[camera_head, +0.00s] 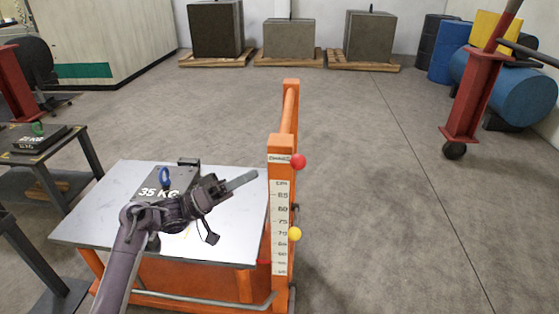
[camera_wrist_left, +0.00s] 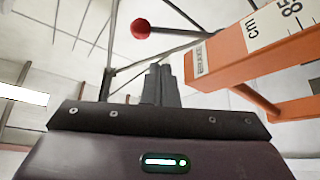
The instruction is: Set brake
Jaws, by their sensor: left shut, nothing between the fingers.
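A red ball knob (camera_head: 298,161) sits at the right side of the orange post (camera_head: 283,147) of a lift table, beside a small label near the post's top. In the left wrist view the red knob (camera_wrist_left: 140,28) is on a thin dark rod running toward the label. A yellow ball knob (camera_head: 294,233) is lower on the same post. My left gripper (camera_head: 256,175) is shut and empty above the tabletop, left of the post and apart from the red knob. Its fingers (camera_wrist_left: 160,84) also show in the left wrist view, below the knob. My right gripper is out of view.
A 35 KG block (camera_head: 163,184) with a blue ring stands on the metal tabletop (camera_head: 95,222). The post carries a cm scale (camera_head: 281,215). Another table (camera_head: 62,160) is at left. Blocks on pallets, barrels and a red hoist stand farther off. The floor right of the post is clear.

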